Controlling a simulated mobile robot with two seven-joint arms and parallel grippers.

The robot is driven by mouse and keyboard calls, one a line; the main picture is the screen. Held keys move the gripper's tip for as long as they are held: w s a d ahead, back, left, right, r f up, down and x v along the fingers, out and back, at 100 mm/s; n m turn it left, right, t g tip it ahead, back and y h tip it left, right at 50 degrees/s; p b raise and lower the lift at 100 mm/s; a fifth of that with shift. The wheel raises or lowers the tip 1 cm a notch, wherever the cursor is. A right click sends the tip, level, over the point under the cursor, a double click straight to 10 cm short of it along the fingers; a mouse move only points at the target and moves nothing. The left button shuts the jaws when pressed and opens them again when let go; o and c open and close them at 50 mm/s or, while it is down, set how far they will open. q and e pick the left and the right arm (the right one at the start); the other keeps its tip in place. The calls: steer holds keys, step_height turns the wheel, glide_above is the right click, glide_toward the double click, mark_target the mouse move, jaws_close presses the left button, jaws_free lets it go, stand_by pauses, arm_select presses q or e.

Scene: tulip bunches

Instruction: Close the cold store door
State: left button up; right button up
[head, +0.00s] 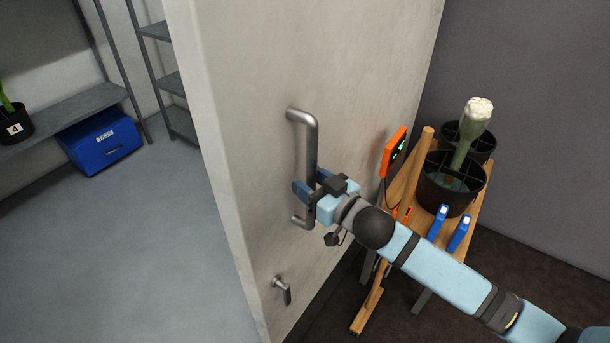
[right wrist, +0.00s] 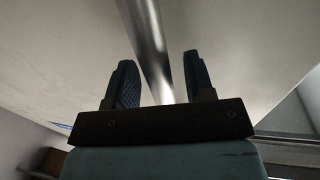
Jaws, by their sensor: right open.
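The cold store door (head: 240,100) is a pale panel standing open, with the cold room visible to its left. A vertical steel bar handle (head: 311,145) is fixed on its near face, with a small lever latch (head: 283,291) lower down. My right gripper (head: 303,188) is at the lower half of the bar handle. In the right wrist view the handle (right wrist: 150,45) runs between the two open fingers (right wrist: 160,85), apart from at least the right finger. My left gripper is not in view.
A wooden stand (head: 398,180) with black buckets (head: 451,190), an orange device (head: 394,150) and blue-handled tools (head: 459,233) stands right of the door. Inside the cold room are a blue box (head: 102,142) and metal shelves (head: 70,115). The grey floor (head: 130,250) there is clear.

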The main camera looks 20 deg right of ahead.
steer(key=shift+x, duration=0.85)
jaws_close()
steer(key=shift+a, duration=0.1)
